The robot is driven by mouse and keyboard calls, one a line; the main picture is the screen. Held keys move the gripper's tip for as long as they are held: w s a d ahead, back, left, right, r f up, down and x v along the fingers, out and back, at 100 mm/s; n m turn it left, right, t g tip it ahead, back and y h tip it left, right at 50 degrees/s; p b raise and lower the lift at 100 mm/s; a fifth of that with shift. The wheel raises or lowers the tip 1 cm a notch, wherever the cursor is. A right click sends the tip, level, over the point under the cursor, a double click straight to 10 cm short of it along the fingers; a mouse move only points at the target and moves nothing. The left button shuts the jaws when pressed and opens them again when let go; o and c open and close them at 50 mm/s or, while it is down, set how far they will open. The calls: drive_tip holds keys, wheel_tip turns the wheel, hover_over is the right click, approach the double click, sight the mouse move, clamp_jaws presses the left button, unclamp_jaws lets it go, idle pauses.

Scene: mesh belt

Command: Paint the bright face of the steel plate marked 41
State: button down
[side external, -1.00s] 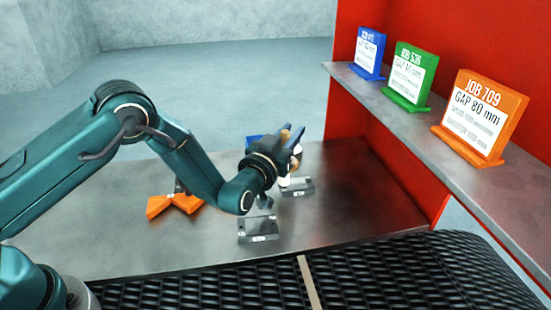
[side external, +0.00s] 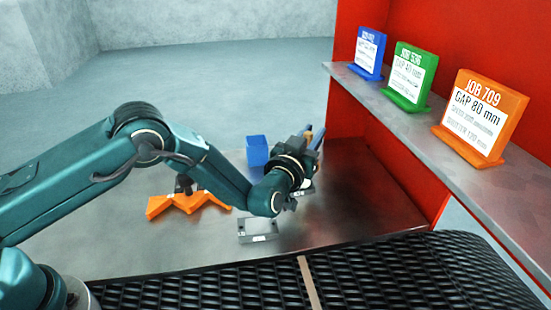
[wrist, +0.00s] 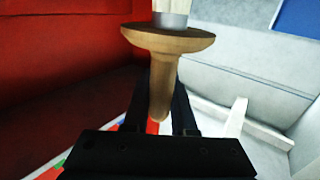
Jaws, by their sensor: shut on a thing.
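In the wrist view my gripper (wrist: 160,100) is shut on the wooden handle of a brush (wrist: 165,42). A metal ferrule and pale bristles show at the top edge, and the bristle ends are cut off. In the side view my gripper (side external: 309,146) is over the far right part of the steel table. One steel plate (side external: 258,230) lies near the belt with a small label. Another plate (side external: 307,191) is mostly hidden behind my wrist. I cannot read the number on either plate, nor tell which one is 41.
An orange zigzag rack (side external: 190,204) stands left of the plates with a dark item at it. A blue block (side external: 257,150) stands behind my wrist. Blue, green and orange job signs (side external: 481,115) stand on the right shelf (side external: 420,125). A black mesh belt (side external: 400,275) runs along the front.

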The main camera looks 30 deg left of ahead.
drive_tip(key=shift+s+a, duration=1.65)
drive_tip(key=shift+w+d, duration=2.2)
wheel_tip(320, 180, up, 8)
